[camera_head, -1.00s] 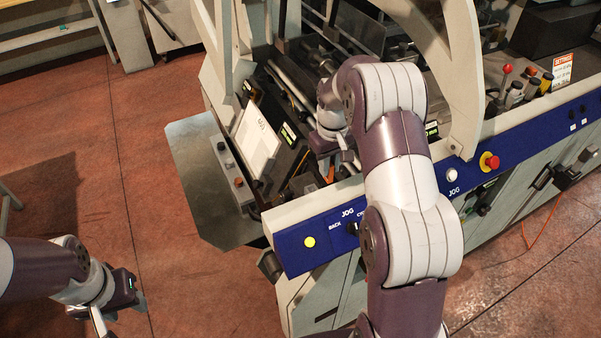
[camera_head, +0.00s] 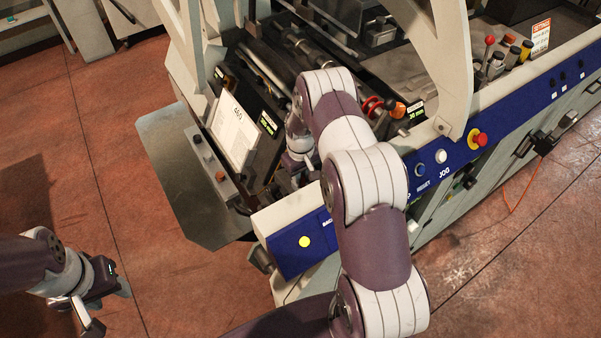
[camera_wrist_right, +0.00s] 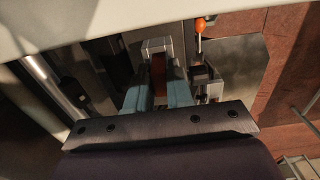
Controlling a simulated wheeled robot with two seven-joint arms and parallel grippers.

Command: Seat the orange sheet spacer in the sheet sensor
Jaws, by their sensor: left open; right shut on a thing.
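In the right wrist view, my right gripper (camera_wrist_right: 158,92) is shut on a dark orange piece, which looks like the orange sheet spacer (camera_wrist_right: 158,73). The piece stands between the two blue-grey fingers. Just beyond the fingertips is a grey bracket (camera_wrist_right: 158,45), possibly the sheet sensor. I cannot tell whether the spacer touches it or sits inside it. In the head view, my right gripper (camera_head: 291,163) is low at the machine's near left end, and its fingertips and the spacer are hidden. My left gripper (camera_head: 97,312) is open and empty over the floor at lower left.
A blue control panel (camera_head: 300,243) runs along the machine's front. Red and orange knobs (camera_head: 385,107) sit right of my right arm. A white sheet (camera_head: 235,132) lies on the slanted dark plate. An orange-tipped lever (camera_wrist_right: 200,27) stands right of the bracket.

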